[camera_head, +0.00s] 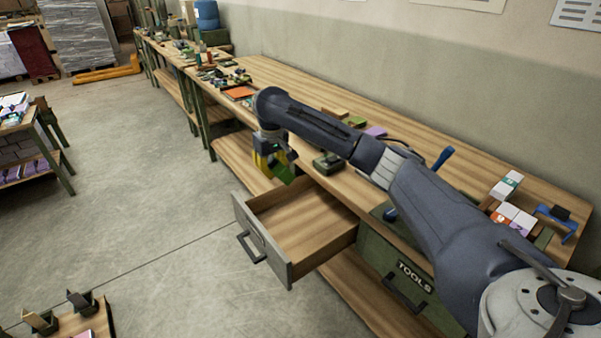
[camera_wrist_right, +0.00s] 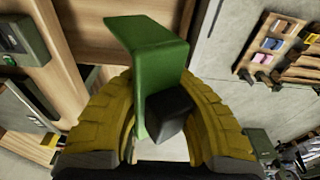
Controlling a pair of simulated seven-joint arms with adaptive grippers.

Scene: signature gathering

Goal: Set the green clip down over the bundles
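My right gripper (camera_head: 272,160) is out past the front edge of the workbench, near the far end of the open drawer. Its yellow fingers show in the right wrist view (camera_wrist_right: 160,120), shut on the green clip. The green clip (camera_head: 286,174) is an angled green piece with a black block (camera_wrist_right: 172,110) at its base; in the right wrist view it stands up between the fingers (camera_wrist_right: 146,55). White-topped bundles (camera_head: 507,186) lie at the right end of the bench; which bundles the task means I cannot tell. My left gripper is not in view.
The open wooden drawer (camera_head: 300,222) juts out below the bench top, and looks empty. A blue clamp-like tool (camera_head: 556,222) lies by the bundles. Green and purple items (camera_head: 376,131) lie on the bench (camera_head: 460,185) behind my right arm. A side table (camera_head: 38,130) stands left.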

